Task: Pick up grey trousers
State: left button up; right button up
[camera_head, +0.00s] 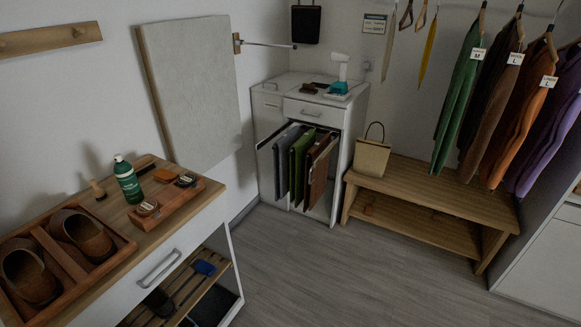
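The grey trousers (288,158) hang at the left end of a pull-out rack on the white cabinet at the back of the room. Beside them on the same rack hang green trousers (301,160) and brown trousers (320,172), close together. The grey pair looks dark, with a slight blue tint, and is partly overlapped by the green pair. Neither of my grippers is in view.
The white cabinet (316,112) carries a teal-and-white steamer (340,75). A wooden bench (425,192) with a paper bag (371,158) stands to its right, below hanging clothes (500,95). A shoe-care counter (190,222) fills the left foreground. The middle floor (330,275) is clear.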

aim_at(281, 159)
jog(key=z, duration=0.7)
jog(key=i, duration=0.7)
jog(key=z, duration=0.95)
jog(key=i, duration=1.75)
jog(key=u, duration=1.2)
jog(key=i, duration=0.55)
jog(key=u, duration=0.6)
